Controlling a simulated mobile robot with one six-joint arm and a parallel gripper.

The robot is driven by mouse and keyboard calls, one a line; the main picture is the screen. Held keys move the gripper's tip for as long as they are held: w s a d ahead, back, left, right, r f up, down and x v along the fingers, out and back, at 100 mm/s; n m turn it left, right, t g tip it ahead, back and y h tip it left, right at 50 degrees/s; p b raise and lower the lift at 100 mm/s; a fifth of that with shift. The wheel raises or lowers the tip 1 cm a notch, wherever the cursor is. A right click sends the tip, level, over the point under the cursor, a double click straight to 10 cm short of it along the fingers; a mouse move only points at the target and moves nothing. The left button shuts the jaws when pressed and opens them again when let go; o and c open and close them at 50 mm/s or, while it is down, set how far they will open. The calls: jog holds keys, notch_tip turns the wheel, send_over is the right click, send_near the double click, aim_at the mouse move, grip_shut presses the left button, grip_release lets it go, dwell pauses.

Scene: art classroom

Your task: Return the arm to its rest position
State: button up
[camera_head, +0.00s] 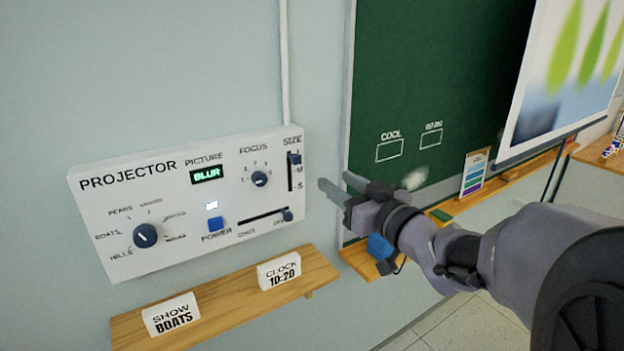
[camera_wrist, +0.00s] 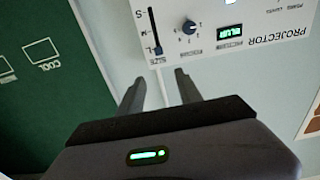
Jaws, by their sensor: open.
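My gripper (camera_head: 336,188) is open and empty. It is held in the air in front of the wall, just right of the projector panel (camera_head: 105,240) and before the left edge of the chalkboard. In the wrist view my gripper's two fingers (camera_wrist: 160,88) are spread apart with nothing between them. The projector panel also shows there upside down at the top (camera_wrist: 255,48). My arm reaches in from the lower right of the head view.
The green chalkboard (camera_head: 420,80) stands behind my gripper, with a wooden ledge (camera_head: 535,165). A projection screen (camera_head: 565,75) hangs at the right.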

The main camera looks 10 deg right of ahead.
jog(key=s+d+f+m+g+h+b, duration=0.35)
jog(key=s+f+m+h+b, duration=0.4)
jog(key=f, duration=0.25)
jog(key=s+a+f+g+y+b, duration=0.1)
jog(key=s+a+f+g, duration=0.3)
jog(key=s, duration=0.6)
jog(key=s+a+f+g+y+b, duration=0.2)
jog(key=s+a+f+g+y, duration=0.1)
jog(key=s+a+f, duration=0.6)
jog(key=shift+s+f+g, duration=0.45)
jog(key=shift+s, duration=0.15)
jog(key=shift+d+m, duration=0.1)
jog(key=shift+m, duration=0.15)
